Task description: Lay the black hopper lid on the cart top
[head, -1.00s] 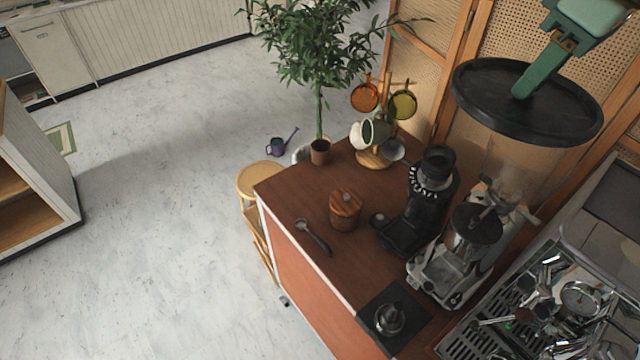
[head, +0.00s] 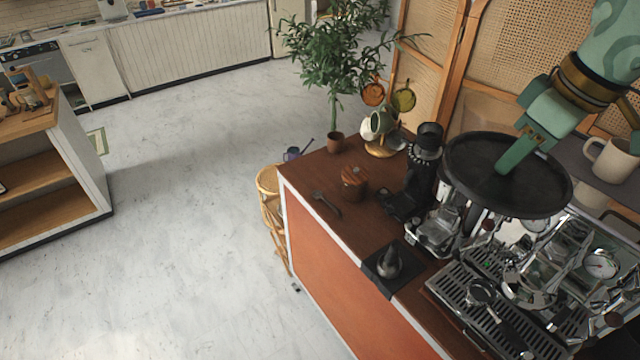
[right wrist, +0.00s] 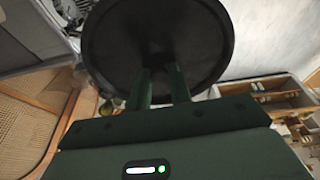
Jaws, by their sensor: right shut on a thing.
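The black hopper lid (head: 470,172) is a wide round disc with a raised rim. My right gripper (head: 510,165) is shut on it near its middle and holds it in the air above the coffee machines. In the right wrist view the lid (right wrist: 155,35) fills the upper middle, with the fingers of my right gripper (right wrist: 160,85) against it. The brown cart top (head: 325,165) lies below and to the left of the lid. The grinder under the lid is largely hidden by it. My left gripper is not in view.
On the cart top are a wooden jar (head: 354,182), a spoon (head: 327,205), a black grinder (head: 422,170), a mug tree (head: 384,148) and a tamper (head: 388,262) on a black mat. The espresso machine (head: 540,275) stands right. Some bare wood shows near the front left edge.

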